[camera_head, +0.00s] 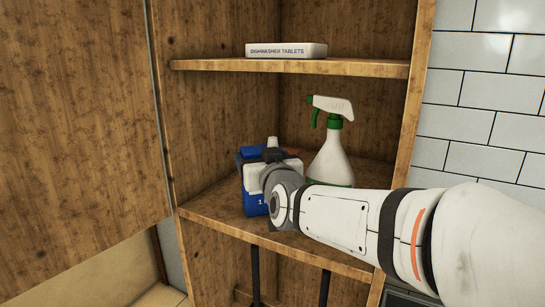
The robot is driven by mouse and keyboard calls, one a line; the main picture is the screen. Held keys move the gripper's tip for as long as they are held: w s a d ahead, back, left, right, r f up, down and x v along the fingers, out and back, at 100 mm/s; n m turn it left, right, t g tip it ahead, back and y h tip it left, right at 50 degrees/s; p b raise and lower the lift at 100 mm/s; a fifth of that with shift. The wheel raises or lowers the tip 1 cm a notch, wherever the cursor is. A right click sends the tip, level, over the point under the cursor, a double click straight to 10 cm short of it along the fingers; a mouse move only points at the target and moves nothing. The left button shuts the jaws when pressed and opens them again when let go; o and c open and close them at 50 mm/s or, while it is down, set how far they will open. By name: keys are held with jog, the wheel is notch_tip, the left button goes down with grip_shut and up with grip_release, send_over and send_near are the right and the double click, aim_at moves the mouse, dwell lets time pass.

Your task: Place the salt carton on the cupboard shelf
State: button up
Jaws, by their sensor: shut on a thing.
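The blue and white salt carton (253,200) is at the middle shelf of the wooden cupboard, left of centre. My gripper (268,168) is at the carton and shut on it; the wrist covers the carton's right side and the fingertips are mostly hidden. The carton looks upright. Its lower end is at the level of the middle shelf (215,207), near the front edge; I cannot tell if it touches the board.
A white spray bottle (330,163) with a green and white trigger stands right of my gripper, partly behind my arm. A dishwasher tablets box (286,51) lies on the upper shelf. The shelf left of the carton is clear. A wooden panel (75,130) flanks the cupboard's left.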

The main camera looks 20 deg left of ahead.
jog(key=shift+r, duration=0.1)
jog(key=o, duration=2)
jog(key=shift+o, duration=0.2)
jog(key=shift+s, duration=0.1)
jog(key=b+v, duration=0.3)
jog(key=v, duration=0.9)
